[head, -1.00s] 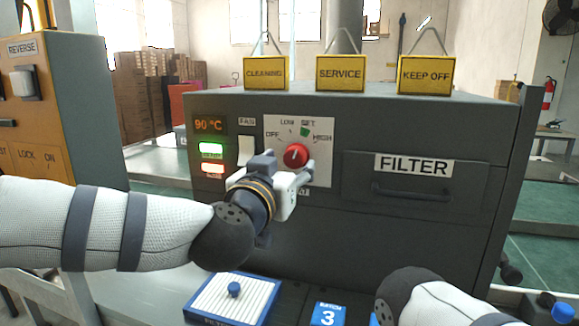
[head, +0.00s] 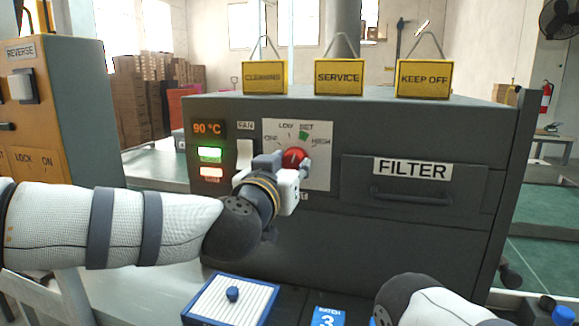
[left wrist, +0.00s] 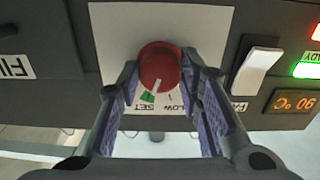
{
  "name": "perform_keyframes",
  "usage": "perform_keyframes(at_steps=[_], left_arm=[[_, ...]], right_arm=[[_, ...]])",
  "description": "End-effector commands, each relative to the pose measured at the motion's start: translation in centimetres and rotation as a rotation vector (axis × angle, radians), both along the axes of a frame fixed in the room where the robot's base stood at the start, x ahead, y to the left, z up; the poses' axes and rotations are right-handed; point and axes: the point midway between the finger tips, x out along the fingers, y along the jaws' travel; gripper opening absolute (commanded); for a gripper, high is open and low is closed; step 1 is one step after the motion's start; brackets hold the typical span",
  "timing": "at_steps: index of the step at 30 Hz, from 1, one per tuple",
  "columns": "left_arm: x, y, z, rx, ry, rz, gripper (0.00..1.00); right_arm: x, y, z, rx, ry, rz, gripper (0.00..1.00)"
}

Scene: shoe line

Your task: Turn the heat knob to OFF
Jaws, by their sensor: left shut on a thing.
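The red heat knob (head: 296,156) sits on a white dial plate (head: 321,172) marked OFF, LOW, SET and HIGH on the dark machine front. My left gripper (head: 287,168) reaches it from the front and left and partly hides it. In the left wrist view, upside down, the knob (left wrist: 159,66) is between the two fingers, which are shut on it. Its white pointer line faces close to the green SET mark (left wrist: 147,97), away from OFF. My right arm shows at lower right, but its gripper is out of view.
A white fan switch (head: 245,152), a 90 °C display (head: 208,128) and lit green and red indicators are left of the plate. A FILTER drawer (head: 413,185) is to its right. Yellow signs stand on top. A blue-edged tray (head: 205,311) is below.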

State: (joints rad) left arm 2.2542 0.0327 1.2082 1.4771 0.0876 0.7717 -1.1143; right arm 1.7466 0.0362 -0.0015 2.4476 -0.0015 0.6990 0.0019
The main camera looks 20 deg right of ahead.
Motion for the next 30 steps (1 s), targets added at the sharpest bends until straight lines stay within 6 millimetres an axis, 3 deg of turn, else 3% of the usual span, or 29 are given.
perform_keyframes(at_steps=[8, 30], left_arm=[[-0.1, -0.1, 0.3, -0.135, 0.089, -0.001, 0.05], [-0.1, -0.2, 0.1, -0.716, 0.485, -0.002, 0.05]], right_arm=[[0.6, 0.0, 0.6, 0.000, -0.020, 0.000, 0.40], [1.6, 0.0, 1.6, 0.001, -0.053, -0.002, 0.40]])
